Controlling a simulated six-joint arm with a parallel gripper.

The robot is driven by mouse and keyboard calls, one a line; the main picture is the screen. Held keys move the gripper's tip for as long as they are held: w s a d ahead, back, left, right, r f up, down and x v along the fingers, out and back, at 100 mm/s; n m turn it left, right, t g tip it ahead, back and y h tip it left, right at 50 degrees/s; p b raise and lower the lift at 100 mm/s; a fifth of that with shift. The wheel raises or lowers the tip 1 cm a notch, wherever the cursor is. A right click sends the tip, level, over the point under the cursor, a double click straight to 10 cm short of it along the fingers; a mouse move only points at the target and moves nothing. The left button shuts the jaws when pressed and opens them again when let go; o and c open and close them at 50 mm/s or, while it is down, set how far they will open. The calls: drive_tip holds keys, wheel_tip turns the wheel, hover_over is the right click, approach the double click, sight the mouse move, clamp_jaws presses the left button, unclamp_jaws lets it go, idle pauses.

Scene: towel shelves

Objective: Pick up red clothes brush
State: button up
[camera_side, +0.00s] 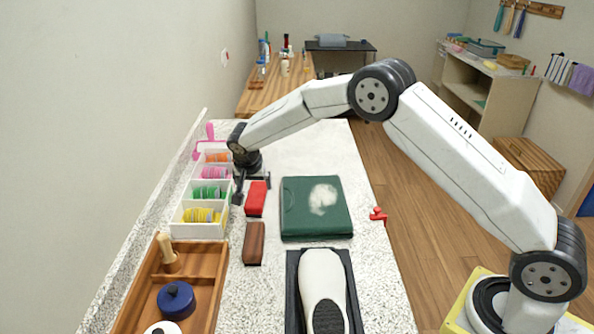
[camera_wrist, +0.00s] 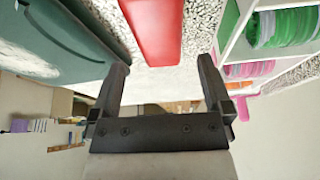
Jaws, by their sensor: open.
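The red clothes brush (camera_side: 256,198) lies on the speckled counter between the white sorter and the folded green towel in the side view. It also shows at the top of the wrist view (camera_wrist: 152,28), ahead of the fingers. My gripper (camera_side: 252,190) is open and empty, with its fingers near the far end of the brush. In the wrist view my gripper (camera_wrist: 165,85) has its two fingers wide apart, and the brush lies beyond the gap between them. I cannot tell from these views how high the fingertips are.
A dark green folded towel (camera_side: 300,222) with a pale patch lies right of the brush. A white sorter (camera_side: 190,231) with coloured rolls stands close on the left. A brown brush (camera_side: 254,243) lies nearer the camera. An iron (camera_side: 322,280) and a wooden tray (camera_side: 211,262) are in front.

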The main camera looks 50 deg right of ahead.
sight(256, 193)
drive_tip(key=shift+x, duration=2.55)
drive_tip(key=shift+s+a+f, duration=0.1)
drive_tip(key=shift+f, duration=0.2)
drive_tip(key=c, duration=1.2)
